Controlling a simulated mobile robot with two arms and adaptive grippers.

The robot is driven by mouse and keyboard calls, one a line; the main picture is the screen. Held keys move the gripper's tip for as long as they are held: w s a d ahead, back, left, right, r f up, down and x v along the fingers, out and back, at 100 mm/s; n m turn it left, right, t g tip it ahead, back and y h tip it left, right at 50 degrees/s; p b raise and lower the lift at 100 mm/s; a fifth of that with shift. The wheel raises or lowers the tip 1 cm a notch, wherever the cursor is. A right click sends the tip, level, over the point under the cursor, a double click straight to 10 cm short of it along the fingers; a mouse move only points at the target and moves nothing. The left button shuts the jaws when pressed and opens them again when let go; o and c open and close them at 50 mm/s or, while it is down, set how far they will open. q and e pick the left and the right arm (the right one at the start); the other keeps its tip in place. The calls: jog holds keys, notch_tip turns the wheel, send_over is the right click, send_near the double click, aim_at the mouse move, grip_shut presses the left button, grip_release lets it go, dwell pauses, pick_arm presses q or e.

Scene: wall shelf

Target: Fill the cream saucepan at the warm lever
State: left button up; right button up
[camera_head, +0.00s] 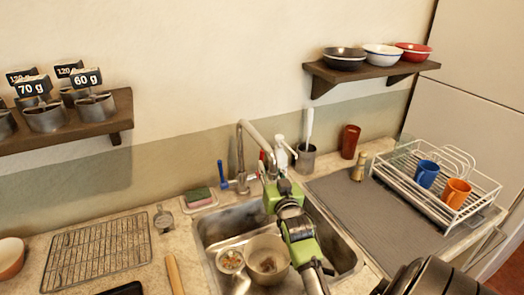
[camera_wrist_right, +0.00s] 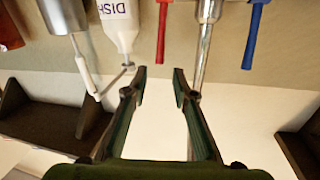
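The cream saucepan (camera_head: 254,268) stands in the sink (camera_head: 208,228), partly hidden behind my right arm. I cannot see its handle clearly or any water in it. The metal tap (camera_head: 241,150) rises behind the sink. The red lever (camera_head: 263,157) stands to its right, partly hidden, and the blue lever (camera_head: 222,173) to its left. My right gripper (camera_head: 270,180) is over the back of the sink, near the tap's spout. In the right wrist view the gripper (camera_wrist_right: 160,72) is open and empty, with the red lever (camera_wrist_right: 163,30) beyond the gap, apart from the fingers. My left gripper is not in view.
A soap bottle (camera_wrist_right: 118,22) stands close to the red lever. A small round item (camera_head: 230,261) lies left of the saucepan. A sponge (camera_head: 199,197) sits at the sink's back left. A dish rack (camera_head: 450,215) with mugs stands on the right.

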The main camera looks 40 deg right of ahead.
aim_at(262, 152)
jog(key=p+x, duration=0.1)
jog(key=x, duration=0.7)
jog(key=shift+w, duration=0.15)
jog(key=shift+w+d+f, duration=0.1)
jog(key=shift+w+d, duration=0.15)
jog(key=shift+w, duration=0.15)
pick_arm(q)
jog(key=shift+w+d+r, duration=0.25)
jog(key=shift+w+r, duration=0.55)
pick_arm(e)
jog(key=shift+c, duration=0.3)
grip_shut()
